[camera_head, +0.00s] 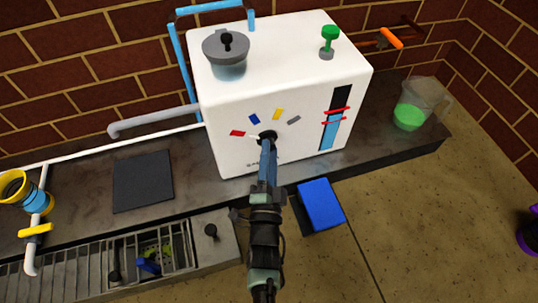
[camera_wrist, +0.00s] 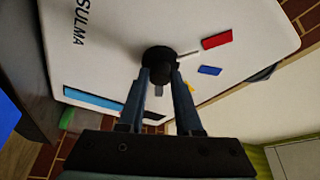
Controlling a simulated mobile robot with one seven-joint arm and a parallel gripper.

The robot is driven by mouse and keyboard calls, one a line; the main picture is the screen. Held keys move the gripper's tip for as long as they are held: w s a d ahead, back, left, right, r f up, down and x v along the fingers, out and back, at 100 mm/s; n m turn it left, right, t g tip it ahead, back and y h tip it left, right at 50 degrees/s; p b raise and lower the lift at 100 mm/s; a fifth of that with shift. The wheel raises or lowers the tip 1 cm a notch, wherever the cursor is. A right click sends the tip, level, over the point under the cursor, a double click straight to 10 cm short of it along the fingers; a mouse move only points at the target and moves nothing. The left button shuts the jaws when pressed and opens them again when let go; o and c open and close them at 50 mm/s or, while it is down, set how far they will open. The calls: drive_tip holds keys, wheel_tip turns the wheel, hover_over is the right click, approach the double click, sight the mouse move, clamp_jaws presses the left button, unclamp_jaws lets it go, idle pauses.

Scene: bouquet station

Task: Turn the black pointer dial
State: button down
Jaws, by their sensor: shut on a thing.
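The black pointer dial (camera_head: 268,135) is on the front face of a white box-shaped machine (camera_head: 225,120). In the wrist view the dial (camera_wrist: 158,56) is a round black knob with a thin pale pointer (camera_wrist: 188,53) on the side of the red mark. Red (camera_head: 237,133), blue (camera_head: 254,119), yellow (camera_head: 278,114) and grey (camera_head: 294,120) marks arc around it. My gripper (camera_head: 267,146) reaches the dial from the front; its blue-grey fingers (camera_wrist: 160,78) are shut on the knob, partly hiding it.
A grey lidded pot (camera_head: 226,58) and a green knob (camera_head: 330,38) are on the machine's top. A blue box (camera_head: 320,203) is right of my arm. A jug of green liquid (camera_head: 412,106) stands at the right. A dark square pad (camera_head: 143,181) lies on the left counter.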

drive_tip(key=shift+n, duration=0.4)
drive_tip(key=c, duration=0.6)
unclamp_jaws()
drive_tip(key=s+f+p, duration=0.2)
drive_tip(key=s+p, duration=0.3)
drive_tip(key=s, duration=0.7)
drive_tip(key=shift+s+a+f+p, duration=0.15)
drive_tip(key=shift+s+f+p, duration=0.15)
drive_tip(key=shift+s+p, duration=0.1)
drive_tip(key=shift+w, duration=0.1)
